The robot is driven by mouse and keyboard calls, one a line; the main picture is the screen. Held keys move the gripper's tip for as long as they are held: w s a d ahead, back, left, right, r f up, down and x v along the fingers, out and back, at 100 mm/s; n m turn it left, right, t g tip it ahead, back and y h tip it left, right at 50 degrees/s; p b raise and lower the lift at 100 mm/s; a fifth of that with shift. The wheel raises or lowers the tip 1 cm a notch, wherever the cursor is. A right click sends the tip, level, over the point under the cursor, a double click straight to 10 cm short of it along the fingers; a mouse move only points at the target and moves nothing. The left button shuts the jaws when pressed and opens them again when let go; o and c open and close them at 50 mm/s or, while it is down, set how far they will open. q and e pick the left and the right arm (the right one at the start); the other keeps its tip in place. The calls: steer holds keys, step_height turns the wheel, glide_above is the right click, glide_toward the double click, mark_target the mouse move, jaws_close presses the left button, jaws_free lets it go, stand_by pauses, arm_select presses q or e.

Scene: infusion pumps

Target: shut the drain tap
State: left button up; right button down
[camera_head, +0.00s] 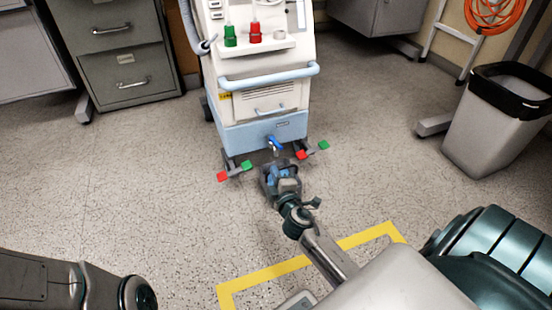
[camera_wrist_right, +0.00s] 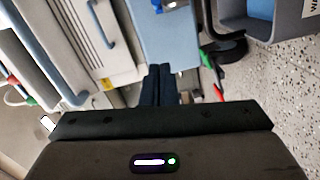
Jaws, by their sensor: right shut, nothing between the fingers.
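The drain tap (camera_head: 275,143) has a small blue lever and sits low on the front of the white and pale blue machine (camera_head: 262,132). In the right wrist view, part of its blue lever (camera_wrist_right: 172,4) shows at the top edge. My right gripper (camera_head: 275,168) is just in front of and below the tap in the head view. In the wrist view its dark fingers (camera_wrist_right: 158,84) are together and empty, apart from the lever. I cannot tell the lever's exact angle. My left gripper is not in view.
A grey-blue open container (camera_wrist_right: 262,28) shows at the wrist view's upper right. The machine's feet have green (camera_head: 246,165) and red (camera_head: 222,176) pedals. A bin (camera_head: 498,125) and a drawer cabinet (camera_head: 125,65) stand apart.

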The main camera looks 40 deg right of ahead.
mark_target(276, 143)
steer(key=w+d+b, duration=0.1)
steer(key=w+d, duration=0.1)
steer(key=w, duration=0.1)
steer(key=w+d+f+b, duration=0.1)
steer(key=w+d+b, duration=0.1)
steer(key=w, duration=0.1)
steer(key=w+d+b, duration=0.1)
steer(key=w+d, duration=0.1)
steer(key=w, duration=0.1)
steer(key=shift+w+d+f, duration=0.1)
steer(key=shift+d+f, duration=0.05)
steer(key=shift+d, duration=0.1)
steer(key=shift+d+y, duration=0.15)
steer(key=shift+y, duration=0.15)
steer(key=shift+n, duration=0.3)
steer(key=shift+d+y+p, duration=0.15)
steer(key=shift+y+p, duration=0.25)
steer(key=shift+p, duration=0.2)
